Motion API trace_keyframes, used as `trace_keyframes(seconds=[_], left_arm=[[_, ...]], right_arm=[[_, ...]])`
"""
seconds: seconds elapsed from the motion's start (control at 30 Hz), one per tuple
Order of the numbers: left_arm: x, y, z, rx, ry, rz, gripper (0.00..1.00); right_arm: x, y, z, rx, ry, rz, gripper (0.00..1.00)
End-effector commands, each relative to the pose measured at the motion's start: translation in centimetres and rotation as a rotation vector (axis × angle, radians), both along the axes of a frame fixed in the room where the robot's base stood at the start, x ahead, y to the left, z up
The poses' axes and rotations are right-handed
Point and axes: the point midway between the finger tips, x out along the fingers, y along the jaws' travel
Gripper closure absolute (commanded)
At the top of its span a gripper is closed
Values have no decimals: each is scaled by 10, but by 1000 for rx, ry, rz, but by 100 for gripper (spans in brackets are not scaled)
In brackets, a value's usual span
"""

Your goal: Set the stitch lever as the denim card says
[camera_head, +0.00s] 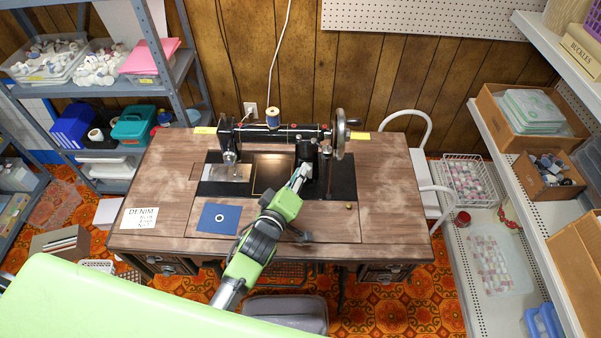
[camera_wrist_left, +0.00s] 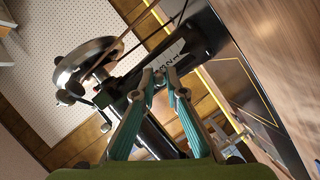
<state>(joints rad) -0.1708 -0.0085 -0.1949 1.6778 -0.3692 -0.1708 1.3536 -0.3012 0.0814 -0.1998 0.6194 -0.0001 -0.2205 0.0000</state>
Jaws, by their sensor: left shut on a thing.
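The black sewing machine (camera_head: 279,139) stands on the wooden treadle table (camera_head: 385,180). My left gripper (camera_head: 303,173) is at the machine's pillar, below the handwheel end. In the left wrist view its fingertips (camera_wrist_left: 163,82) are closed together on the small stitch lever, which they mostly hide. A pale scale plate (camera_wrist_left: 176,52) with dark marks is just beyond the fingertips; its setting is not clear. The white denim card (camera_head: 139,218) lies at the table's left front; "DENIM" is readable, the smaller lines are not. My right gripper is not in view.
A blue cloth square (camera_head: 219,219) with a white ring lies left of my left arm. The handwheel (camera_head: 340,134) is close to the gripper, also large in the left wrist view (camera_wrist_left: 88,60). A thread spool (camera_head: 272,118) stands on top. Shelves flank the table.

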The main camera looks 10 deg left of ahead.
Motion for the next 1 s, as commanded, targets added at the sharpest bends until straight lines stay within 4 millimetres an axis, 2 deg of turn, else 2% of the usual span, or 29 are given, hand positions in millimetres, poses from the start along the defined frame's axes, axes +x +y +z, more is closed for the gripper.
trace_keyframes(seconds=[0.03, 0.27, 0.3, 0.37, 0.77, 0.87, 1.0], left_arm=[[1, 0, 5, -1, -9, -1, 100], [2, 0, 6, -2, -15, -1, 100], [2, 0, 7, -2, -15, -1, 83], [2, 0, 7, -2, -15, -1, 71], [-3, 0, 4, -1, -8, 0, 71], [-13, 2, 6, -2, -6, 0, 71], [-38, 5, 11, -3, -6, 0, 71]], right_arm=[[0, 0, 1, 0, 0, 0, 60], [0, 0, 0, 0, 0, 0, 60], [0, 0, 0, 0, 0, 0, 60], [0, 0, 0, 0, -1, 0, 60], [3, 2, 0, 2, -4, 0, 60], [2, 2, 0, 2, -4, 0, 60], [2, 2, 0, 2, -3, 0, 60]])
